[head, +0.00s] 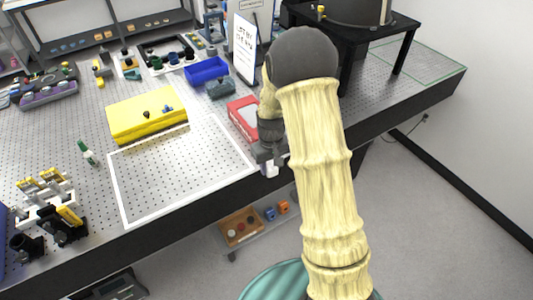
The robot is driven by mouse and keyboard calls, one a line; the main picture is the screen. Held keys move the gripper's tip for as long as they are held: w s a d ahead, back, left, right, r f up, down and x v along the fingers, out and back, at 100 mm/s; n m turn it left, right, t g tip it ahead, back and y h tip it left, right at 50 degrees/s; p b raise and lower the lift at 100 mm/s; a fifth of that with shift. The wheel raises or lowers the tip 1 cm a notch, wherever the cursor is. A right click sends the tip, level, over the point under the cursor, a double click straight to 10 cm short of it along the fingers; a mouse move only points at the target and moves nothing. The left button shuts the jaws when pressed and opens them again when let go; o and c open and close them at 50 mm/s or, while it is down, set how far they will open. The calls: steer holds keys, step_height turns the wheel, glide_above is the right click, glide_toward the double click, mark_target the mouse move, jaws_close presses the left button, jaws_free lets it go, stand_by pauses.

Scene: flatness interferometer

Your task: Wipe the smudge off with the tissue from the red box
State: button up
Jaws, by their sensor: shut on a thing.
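The red box (242,117) with a pale top sits on the perforated table, just left of my arm, which partly hides it. My gripper (269,162) points down near the table's front edge, in front of the red box and right of the white-outlined area. It is shut on a small white piece that looks like the tissue (270,171). My arm and wrist hide much of the gripper. I cannot make out the smudge in this view.
A white outline (180,214) frames clear table left of my gripper. A yellow block (147,115) with dark knobs stands behind it.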

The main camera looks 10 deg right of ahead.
steer(key=s+f+m, duration=0.1)
steer(key=s+f, duration=0.2)
steer(key=f, duration=1.1)
steer(key=s+f+m, duration=0.1)
steer(key=s+f, duration=0.3)
steer(key=f, duration=1)
steer(key=shift+s+f+m, duration=0.15)
steer(key=shift+f+m, duration=0.15)
